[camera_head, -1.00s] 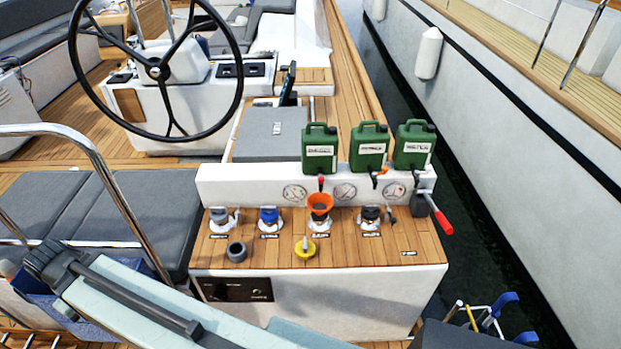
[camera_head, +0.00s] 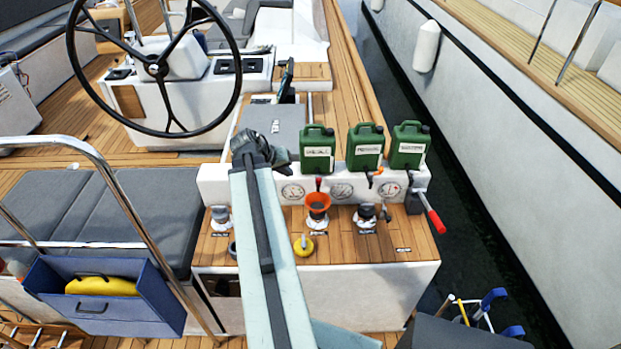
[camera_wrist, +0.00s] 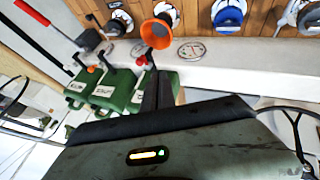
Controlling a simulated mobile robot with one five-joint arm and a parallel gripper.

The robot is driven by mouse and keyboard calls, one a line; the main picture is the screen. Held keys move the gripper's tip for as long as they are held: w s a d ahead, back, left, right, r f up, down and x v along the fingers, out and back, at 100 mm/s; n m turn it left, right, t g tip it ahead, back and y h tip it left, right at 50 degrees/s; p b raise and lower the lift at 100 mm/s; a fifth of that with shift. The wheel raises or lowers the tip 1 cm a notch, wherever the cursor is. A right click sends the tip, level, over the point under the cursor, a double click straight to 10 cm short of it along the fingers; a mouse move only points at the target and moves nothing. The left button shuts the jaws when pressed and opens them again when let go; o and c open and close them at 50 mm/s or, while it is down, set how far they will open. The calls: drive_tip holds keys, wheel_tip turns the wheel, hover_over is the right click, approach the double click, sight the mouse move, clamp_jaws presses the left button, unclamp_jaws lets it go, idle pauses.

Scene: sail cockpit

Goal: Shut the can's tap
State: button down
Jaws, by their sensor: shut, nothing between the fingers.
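Three green cans stand in a row on the white ledge: the left can (camera_head: 317,151), the middle can (camera_head: 366,147) and the right can (camera_head: 408,147). The left can has a red tap (camera_head: 318,184) over an orange funnel (camera_head: 317,203); the tap also shows in the wrist view (camera_wrist: 143,61). The middle can has an orange tap (camera_head: 375,171). My gripper (camera_head: 279,158) is shut and empty, left of the left can and apart from the red tap. In the wrist view its dark fingers (camera_wrist: 158,90) show beside the left can, pointing towards the funnel.
A red-handled lever (camera_head: 432,214) stands at the ledge's right end. The steering wheel (camera_head: 157,68) is behind, left. A steel rail (camera_head: 130,215) and open blue locker (camera_head: 110,295) are at the left.

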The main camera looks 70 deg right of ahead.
sight(319, 179)
drive_tip(key=s+d+f+b, duration=0.5)
drive_tip(key=d+f+b, duration=0.2)
drive_tip(key=f+b, duration=0.1)
drive_tip(key=shift+s+d+f, duration=0.15)
drive_tip(key=shift+d+f, duration=0.05)
idle(0.3)
drive_tip(key=shift+s, duration=0.2)
